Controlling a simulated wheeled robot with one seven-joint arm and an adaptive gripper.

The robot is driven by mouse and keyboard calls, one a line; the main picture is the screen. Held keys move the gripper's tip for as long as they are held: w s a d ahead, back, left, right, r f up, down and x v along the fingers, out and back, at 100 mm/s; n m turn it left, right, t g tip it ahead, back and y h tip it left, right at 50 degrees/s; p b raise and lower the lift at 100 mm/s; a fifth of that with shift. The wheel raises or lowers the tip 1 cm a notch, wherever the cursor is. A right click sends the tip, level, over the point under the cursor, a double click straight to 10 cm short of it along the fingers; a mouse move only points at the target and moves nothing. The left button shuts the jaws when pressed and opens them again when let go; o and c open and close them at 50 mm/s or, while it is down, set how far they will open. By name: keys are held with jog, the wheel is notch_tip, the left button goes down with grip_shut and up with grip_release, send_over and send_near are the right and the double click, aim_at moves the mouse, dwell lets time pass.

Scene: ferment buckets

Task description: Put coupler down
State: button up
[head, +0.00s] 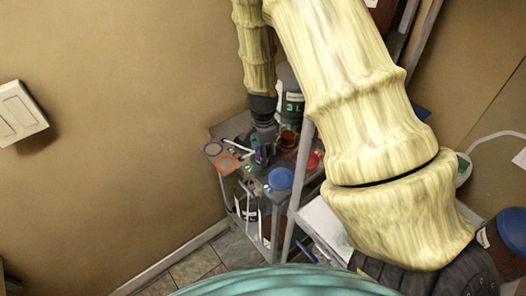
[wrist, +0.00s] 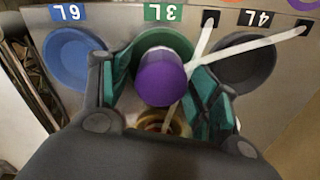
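In the wrist view a purple cylindrical piece (wrist: 160,78), which I take for the coupler, sits between the green-padded fingers of my gripper (wrist: 160,88). The fingers look closed on its two sides, though the contact on the left is hard to make out. Behind it is a green round dish (wrist: 165,37) under the label 3L. In the head view my gripper (head: 265,154) is low over the shelf top (head: 217,131), with a bit of purple at its fingers. Whether the coupler touches the surface is unclear.
A blue dish (wrist: 68,58) marked 6L and a dark dish (wrist: 247,65) marked 4L flank the green one. White sticks (wrist: 262,42) lie across the right side. A purple ring (head: 213,148) and an orange ring (head: 227,165) are at the shelf's left. A dark bottle (head: 290,100) stands behind.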

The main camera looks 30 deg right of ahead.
notch_tip(320, 180, up, 12)
jog(key=b, duration=0.2)
jog(key=shift+r+b, duration=0.15)
jog(key=shift+b, duration=0.2)
dwell(0.5)
dwell(0.4)
